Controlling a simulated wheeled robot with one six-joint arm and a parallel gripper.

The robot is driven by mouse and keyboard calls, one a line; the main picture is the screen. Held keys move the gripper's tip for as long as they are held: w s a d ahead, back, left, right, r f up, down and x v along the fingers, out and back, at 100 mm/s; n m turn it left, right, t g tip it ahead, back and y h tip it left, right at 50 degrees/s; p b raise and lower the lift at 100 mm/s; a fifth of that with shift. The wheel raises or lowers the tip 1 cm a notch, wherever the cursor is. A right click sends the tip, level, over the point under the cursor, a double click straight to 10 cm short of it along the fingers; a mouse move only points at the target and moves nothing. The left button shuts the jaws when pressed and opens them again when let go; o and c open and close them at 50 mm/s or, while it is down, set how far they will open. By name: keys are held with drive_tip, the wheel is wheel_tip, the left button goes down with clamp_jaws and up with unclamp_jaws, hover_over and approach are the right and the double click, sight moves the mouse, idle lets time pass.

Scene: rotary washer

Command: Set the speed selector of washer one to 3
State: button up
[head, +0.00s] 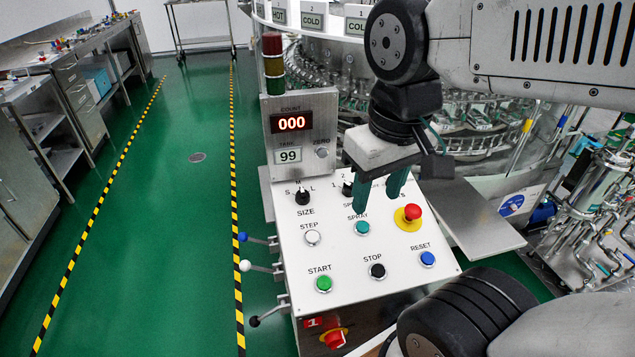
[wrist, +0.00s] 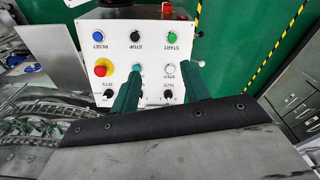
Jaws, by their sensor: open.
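The white control panel (head: 325,255) of the washer carries a red plate with a 1 on its front. The speed selector (head: 347,188) is a small black knob at the panel's back edge. Marks 1 and 2 show beside it; its other marks and pointer are hidden by my gripper. My gripper (head: 376,203) points down with two green fingers apart and empty. In the head view its left finger overlaps the area just right of the selector. In the wrist view my gripper (wrist: 160,68) spans the panel; I cannot tell whether a finger touches the knob.
The size knob (head: 302,197) is left of the selector. A red emergency button (head: 412,212) sits to the right, the teal spray button (head: 362,228) in front. A counter box (head: 301,125) reading 000 and a signal tower (head: 274,63) stand behind. Green floor is free at left.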

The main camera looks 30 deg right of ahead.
drive_tip(key=w+d, duration=0.2)
drive_tip(key=w, duration=0.6)
drive_tip(key=m+g+h, duration=0.1)
drive_tip(key=g, duration=0.1)
hover_over(349, 184)
drive_tip(key=a, duration=0.1)
wheel_tip(349, 184, down, 17)
drive_tip(key=shift+r, duration=0.1)
drive_tip(key=f, duration=0.5)
drive_tip(key=d+f, duration=0.1)
drive_tip(key=f, duration=0.2)
drive_tip(key=shift+r, duration=0.1)
drive_tip(key=c, duration=0.7)
